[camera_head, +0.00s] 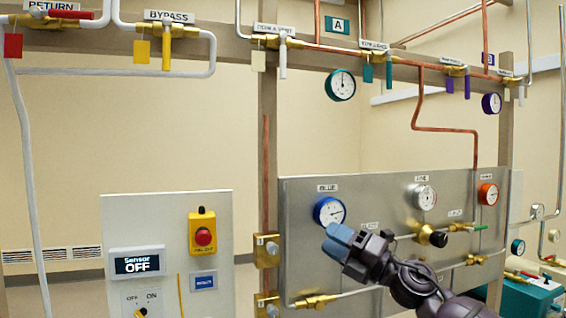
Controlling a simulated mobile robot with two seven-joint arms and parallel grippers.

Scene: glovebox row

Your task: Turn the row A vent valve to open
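The valve under a label that seems to read row A vent sits on the upper rail at center left. Its brass body (272,41) lies along the pipe. Its white lever handle (283,60) hangs straight down, across the pipe, and a cream tag (258,61) hangs beside it. My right gripper (338,242), with blue fingertips, is well below and to the right of this valve, in front of the steel panel. Its fingers lie together with no gap showing, and I see nothing held. My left gripper is not in view.
Similar valves with red (72,14), yellow (166,50), teal (389,74) and purple (467,86) handles share the rail. The steel panel (300,220) carries gauges and brass valves. A control box (165,225) with an emergency button (203,237) stands at lower left.

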